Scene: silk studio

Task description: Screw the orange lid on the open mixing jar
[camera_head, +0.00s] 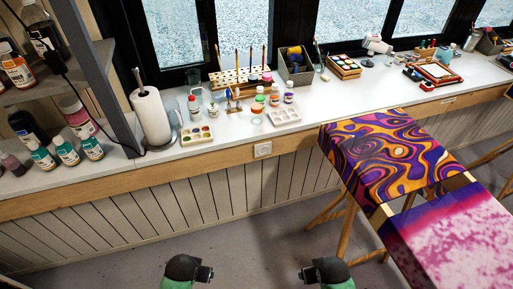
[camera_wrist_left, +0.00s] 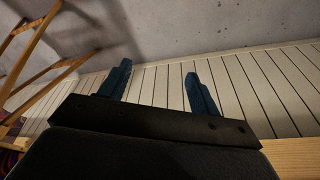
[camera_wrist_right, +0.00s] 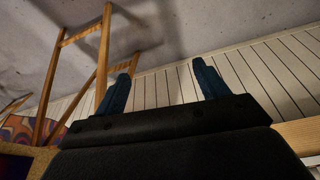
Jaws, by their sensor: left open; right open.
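A group of small jars and bottles stands on the white counter (camera_head: 330,97), in front of the brush rack. Among them are a jar with orange and green colouring (camera_head: 258,103), a bottle with a reddish top (camera_head: 275,96) and a small clear jar (camera_head: 257,119) near the front edge. They are too small to tell surely which is the open mixing jar or where the orange lid lies. My left gripper (camera_head: 207,274) and right gripper (camera_head: 304,274) are low in front of the counter, apart from everything. Both are open and empty, also in the left wrist view (camera_wrist_left: 158,82) and right wrist view (camera_wrist_right: 163,80).
A palette (camera_head: 197,134) and a white tray (camera_head: 285,118) lie near the counter's front edge. A paper towel roll (camera_head: 151,117) stands left. A brush rack (camera_head: 238,80) is behind the jars. A patterned canvas (camera_head: 380,150) on trestles blocks the right. The floor before me is free.

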